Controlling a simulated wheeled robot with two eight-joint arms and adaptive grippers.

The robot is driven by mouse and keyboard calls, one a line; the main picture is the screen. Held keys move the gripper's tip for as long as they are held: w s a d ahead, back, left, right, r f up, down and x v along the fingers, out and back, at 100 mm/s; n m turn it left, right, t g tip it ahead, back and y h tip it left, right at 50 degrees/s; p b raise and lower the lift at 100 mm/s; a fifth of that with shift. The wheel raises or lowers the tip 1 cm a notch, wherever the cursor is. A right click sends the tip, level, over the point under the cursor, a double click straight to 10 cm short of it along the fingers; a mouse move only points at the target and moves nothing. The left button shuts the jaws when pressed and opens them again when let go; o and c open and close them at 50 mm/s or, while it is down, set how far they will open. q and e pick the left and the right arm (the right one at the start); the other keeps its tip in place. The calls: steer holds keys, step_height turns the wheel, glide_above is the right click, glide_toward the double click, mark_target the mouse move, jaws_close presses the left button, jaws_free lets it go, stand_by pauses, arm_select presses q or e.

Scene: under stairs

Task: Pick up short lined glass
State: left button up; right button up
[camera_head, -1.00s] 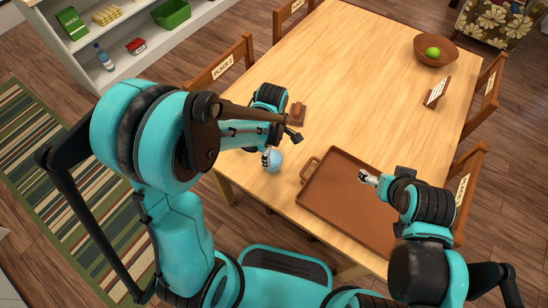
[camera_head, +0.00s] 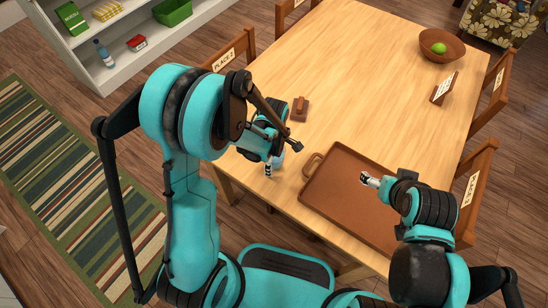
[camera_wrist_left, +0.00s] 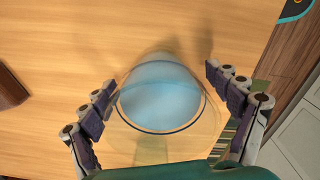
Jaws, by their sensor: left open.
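The short glass (camera_wrist_left: 160,100), pale blue with a dark blue line around it, is on the wooden table near its left front edge. In the left wrist view it sits between the two spread fingers of my left gripper (camera_wrist_left: 161,82), with visible gaps on both sides. In the head view my left gripper (camera_head: 270,168) is at the glass (camera_head: 278,159) and hides much of it. My left gripper is open and empty. My right gripper (camera_head: 371,179) is over the brown tray, and its fingers are too small to judge.
The brown tray (camera_head: 330,195) lies on the table (camera_head: 350,75) right of the glass. A small brown wooden object (camera_head: 300,108) lies behind the gripper. Chairs surround the table.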

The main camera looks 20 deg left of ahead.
arm_select(q)
steer(key=c, duration=1.7)
steer(key=shift+o, duration=0.2)
steer(key=shift+r, duration=0.1)
steer(key=shift+r+p, duration=0.8)
steer(key=shift+r, duration=0.55)
steer(key=shift+d+r+p, duration=0.1)
steer(key=shift+r+p, duration=0.35)
steer(key=shift+r, duration=0.4)
steer(key=s+d+r+p, duration=0.3)
steer(key=d+r, duration=0.3)
steer(key=d, duration=0.5)
steer(key=shift+r+p, duration=0.25)
steer(key=shift+p, duration=0.05)
